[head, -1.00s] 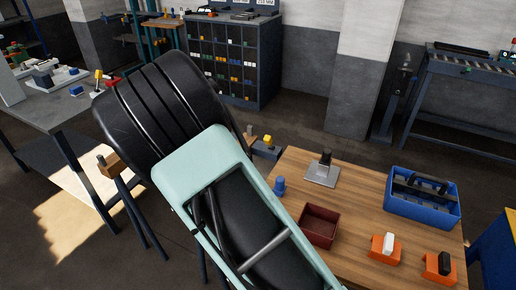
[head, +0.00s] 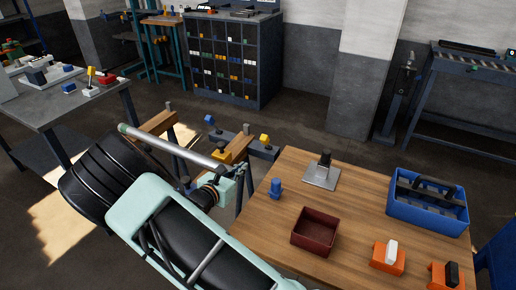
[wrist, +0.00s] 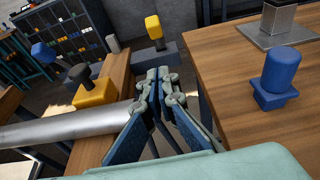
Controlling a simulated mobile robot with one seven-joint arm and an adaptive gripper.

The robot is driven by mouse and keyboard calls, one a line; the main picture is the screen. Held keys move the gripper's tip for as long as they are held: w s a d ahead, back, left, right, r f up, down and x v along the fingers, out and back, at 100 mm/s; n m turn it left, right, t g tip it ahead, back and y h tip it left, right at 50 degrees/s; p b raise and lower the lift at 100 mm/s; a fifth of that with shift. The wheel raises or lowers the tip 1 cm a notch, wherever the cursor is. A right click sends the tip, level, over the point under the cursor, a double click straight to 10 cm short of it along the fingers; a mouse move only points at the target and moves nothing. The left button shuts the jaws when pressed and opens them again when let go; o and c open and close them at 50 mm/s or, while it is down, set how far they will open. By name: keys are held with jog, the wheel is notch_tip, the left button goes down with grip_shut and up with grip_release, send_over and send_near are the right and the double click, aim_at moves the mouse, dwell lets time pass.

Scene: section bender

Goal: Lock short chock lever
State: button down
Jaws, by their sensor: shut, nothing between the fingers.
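A yellow chock (head: 236,151) with a black knob sits on a wooden-topped stand beside a grey metal tube (head: 170,146). In the wrist view the yellow chock (wrist: 97,93) and its black knob (wrist: 79,73) are left of my fingers. A yellow-knobbed lever (wrist: 154,30) and a blue-knobbed lever (wrist: 42,52) stand on a grey beam beyond. I cannot tell which of these is the short chock lever. My gripper (wrist: 160,78) is shut and empty, beside the tube's near end; whether it touches the tube is unclear. My arm hides much of the stand area in the head view.
A wooden table (head: 345,200) at right holds a blue peg (head: 275,188), a dark red bin (head: 315,232), a blue tote (head: 428,205), and two orange blocks, one with a white lever (head: 388,256). Floor beyond the stands is clear.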

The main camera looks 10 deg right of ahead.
jog(key=shift+d, duration=0.1)
send_near(264, 143)
jog(key=w+d+f, duration=0.3)
jog(key=w, duration=0.1)
jog(key=shift+w+d+r, duration=0.25)
jog(key=shift+w+r, duration=0.15)
jog(key=shift+w, duration=0.1)
jog(key=shift+r, duration=0.1)
jog(key=shift+w+r+g+p, duration=0.1)
jog(key=shift+r+g+p, duration=0.15)
jog(key=shift+p, duration=0.25)
